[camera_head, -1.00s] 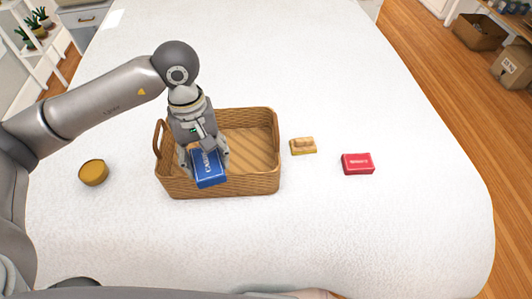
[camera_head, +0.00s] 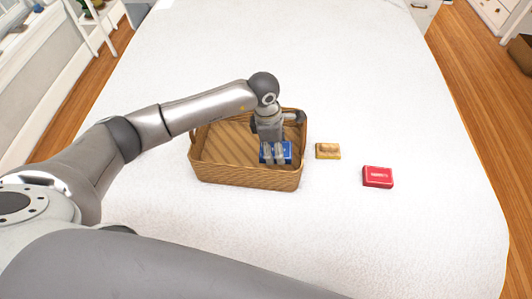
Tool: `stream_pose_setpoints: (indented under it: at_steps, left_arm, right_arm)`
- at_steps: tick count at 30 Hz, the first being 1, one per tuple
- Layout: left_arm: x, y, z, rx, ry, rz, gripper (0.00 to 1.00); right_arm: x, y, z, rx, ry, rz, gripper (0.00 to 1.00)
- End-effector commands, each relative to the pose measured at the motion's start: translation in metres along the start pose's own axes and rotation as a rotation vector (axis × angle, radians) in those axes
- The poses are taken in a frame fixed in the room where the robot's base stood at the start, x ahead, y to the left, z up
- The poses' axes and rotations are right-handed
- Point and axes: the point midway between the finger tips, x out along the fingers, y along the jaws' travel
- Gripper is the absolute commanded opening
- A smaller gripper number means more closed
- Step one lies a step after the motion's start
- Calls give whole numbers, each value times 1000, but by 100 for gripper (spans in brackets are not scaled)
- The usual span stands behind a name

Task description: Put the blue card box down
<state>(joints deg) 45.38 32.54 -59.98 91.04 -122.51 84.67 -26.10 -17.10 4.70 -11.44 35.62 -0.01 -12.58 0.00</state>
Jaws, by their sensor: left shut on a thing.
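The blue card box (camera_head: 287,149) is between the fingers of my left gripper (camera_head: 275,158), which is shut on it. The box is within the wicker basket's outline, at its right end; I cannot tell whether it touches the basket floor. The wicker basket (camera_head: 240,175) stands on the white bed-like surface, its left part empty. The gripper's fingers cover part of the box. My right gripper is not in view.
A small yellowish block-like item (camera_head: 328,151) lies just right of the basket. A red card box (camera_head: 378,176) lies further right. The white surface (camera_head: 430,235) is clear around them and beyond the basket.

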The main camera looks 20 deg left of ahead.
Motion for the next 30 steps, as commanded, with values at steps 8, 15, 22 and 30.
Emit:
stream_pose_setpoints:
  at_steps: [8,15,22,30]
  left_arm:
    - [33,0,-4,1,-1,-2,29]
    - [62,0,-9,2,-1,0,29]
    - [65,0,-9,4,-2,1,29]
    - [68,0,-10,4,-1,1,66]
  right_arm:
    - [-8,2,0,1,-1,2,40]
    - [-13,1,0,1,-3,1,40]
    - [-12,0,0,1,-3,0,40]
    - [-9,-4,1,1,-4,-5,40]
